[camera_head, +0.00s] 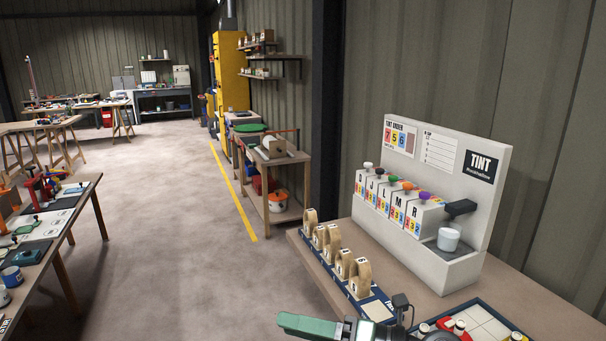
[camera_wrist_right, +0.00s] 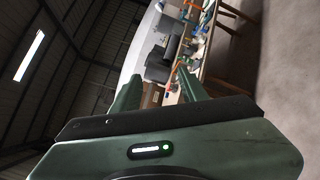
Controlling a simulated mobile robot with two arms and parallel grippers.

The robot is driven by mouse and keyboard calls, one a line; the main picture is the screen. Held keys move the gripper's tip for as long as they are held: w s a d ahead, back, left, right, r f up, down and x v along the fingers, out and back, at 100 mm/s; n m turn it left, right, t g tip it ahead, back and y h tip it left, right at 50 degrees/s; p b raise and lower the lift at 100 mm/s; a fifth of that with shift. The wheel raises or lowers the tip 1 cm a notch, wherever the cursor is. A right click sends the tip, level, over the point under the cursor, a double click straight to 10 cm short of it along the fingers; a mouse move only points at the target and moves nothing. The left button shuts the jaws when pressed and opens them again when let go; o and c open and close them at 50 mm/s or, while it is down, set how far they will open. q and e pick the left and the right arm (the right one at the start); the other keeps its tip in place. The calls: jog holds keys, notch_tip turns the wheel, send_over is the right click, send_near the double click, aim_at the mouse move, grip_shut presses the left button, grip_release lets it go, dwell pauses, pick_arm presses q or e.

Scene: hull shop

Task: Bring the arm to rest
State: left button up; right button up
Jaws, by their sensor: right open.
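My right gripper (camera_head: 290,322) shows at the bottom of the head view, in front of the near edge of the bench with the tint machine. Its green finger points left and its dark wrist is cut off by the lower edge. In the right wrist view its two green fingers (camera_wrist_right: 157,92) stand apart with nothing held between them, so it is open and empty. The wrist camera looks out tilted over the shop. My left gripper is in neither view.
A white tint machine (camera_head: 485,210) stands on the bench (camera_head: 413,283) at right. Wooden rings (camera_head: 332,245) stand in a rack close to my right gripper. A tiled tray (camera_head: 487,322) lies at bottom right. A cluttered table (camera_head: 86,190) is at left; the floor (camera_head: 180,245) between is clear.

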jog(key=w+d+r+m+t+h, duration=0.25)
jog(key=d+m+t, duration=0.35)
jog(key=m, duration=0.4)
jog(key=w+d+r+m+t+h, duration=0.1)
jog(key=d+m+t+h, duration=0.25)
jog(key=m+t, duration=0.5)
jog(key=s+d+f+m+g+h, duration=0.4)
jog(key=d+f+m+h, duration=0.7)
jog(key=f+m, duration=0.25)
jog(key=s+d+f+m+g, duration=0.1)
jog(key=s+f+m+g, duration=0.1)
jog(key=s+f+g, duration=0.7)
jog(key=s+f+m+g, duration=0.3)
jog(key=s+f, duration=0.4)
jog(key=s, duration=0.7)
notch_tip(320, 180, down, 28)
jog(key=s+g, duration=0.2)
jog(key=s, duration=0.1)
jog(key=s+d+f, duration=0.3)
jog(key=s+f, duration=1.1)
jog(key=s, duration=0.2)
jog(key=shift+f+n+g, duration=0.3)
jog(key=shift+f+g, duration=0.05)
